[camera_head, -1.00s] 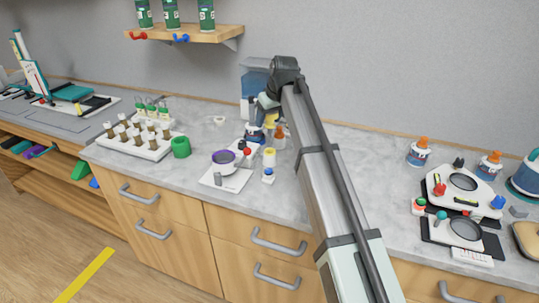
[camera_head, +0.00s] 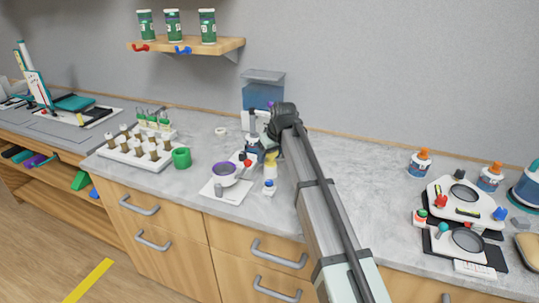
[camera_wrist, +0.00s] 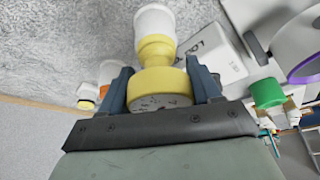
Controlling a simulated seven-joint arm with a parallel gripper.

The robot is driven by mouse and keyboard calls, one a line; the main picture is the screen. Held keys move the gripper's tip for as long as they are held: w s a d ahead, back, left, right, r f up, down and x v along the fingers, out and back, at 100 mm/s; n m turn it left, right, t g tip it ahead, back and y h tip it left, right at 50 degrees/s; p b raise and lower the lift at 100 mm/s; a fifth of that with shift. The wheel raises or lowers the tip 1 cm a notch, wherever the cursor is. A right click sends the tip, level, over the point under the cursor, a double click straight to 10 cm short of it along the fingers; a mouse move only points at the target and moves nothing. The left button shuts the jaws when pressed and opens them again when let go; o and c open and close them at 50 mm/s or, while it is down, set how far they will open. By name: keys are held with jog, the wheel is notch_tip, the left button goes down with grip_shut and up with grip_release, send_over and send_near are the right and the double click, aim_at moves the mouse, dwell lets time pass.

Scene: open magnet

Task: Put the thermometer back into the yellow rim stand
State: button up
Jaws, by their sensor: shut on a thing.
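My gripper (camera_wrist: 160,88) is shut on the yellow thermometer (camera_wrist: 160,83), whose round, speckled grey end faces the wrist camera. Its yellow body lies between the two dark blue fingers. Beyond it, in line with it, is the white stand with a yellow rim (camera_wrist: 153,20). The thermometer overlaps the stand's top in this view, so I cannot tell whether its lower end is inside. In the head view my gripper (camera_head: 272,148) is low over the counter, with the yellow thermometer (camera_head: 271,158) just above the pale stand (camera_head: 270,173).
A blue-topped machine (camera_head: 263,90) is behind. A green cup (camera_head: 181,157) and a vial rack (camera_head: 135,153) are farther left.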

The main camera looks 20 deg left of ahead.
jog(key=o, duration=1.2)
jog(key=v, duration=1.2)
jog(key=shift+r, duration=0.1)
jog(key=shift+a, duration=0.15)
